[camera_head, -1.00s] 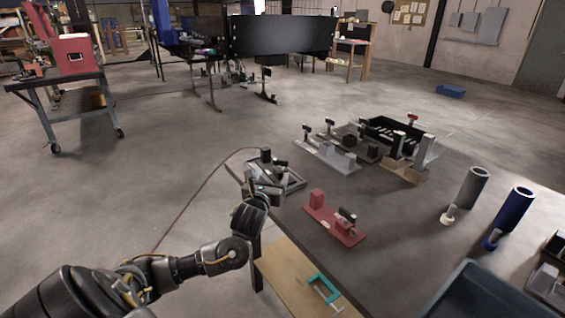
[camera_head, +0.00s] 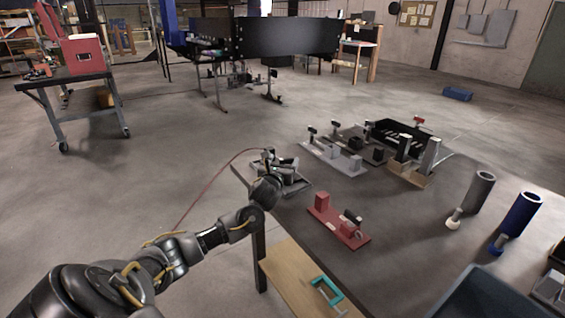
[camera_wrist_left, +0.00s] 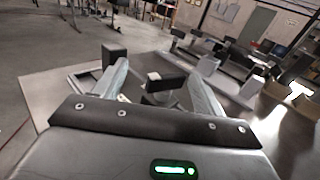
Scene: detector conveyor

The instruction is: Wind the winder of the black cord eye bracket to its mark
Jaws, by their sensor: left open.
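My left gripper (camera_head: 270,166) is at the table's far left corner, over a grey base with dark upright parts (camera_head: 292,184). In the left wrist view my gripper (camera_wrist_left: 157,82) is open, its two pale fingers apart. A dark block-topped part (camera_wrist_left: 165,78) shows between the fingers, and another dark block (camera_wrist_left: 114,53) stands behind the left finger. I cannot tell whether a finger touches them. This looks like the black cord eye bracket, partly hidden by my wrist in the head view. I cannot make out its mark. My right gripper is not in view.
A grey bracket (camera_head: 335,160), a red bracket (camera_head: 338,221) and a tan-based one (camera_head: 410,174) stand on the table. A black crate (camera_head: 398,137) is behind them. Grey (camera_head: 479,191) and blue (camera_head: 522,217) tubes stand right. A teal clamp (camera_head: 328,295) lies on the lower shelf.

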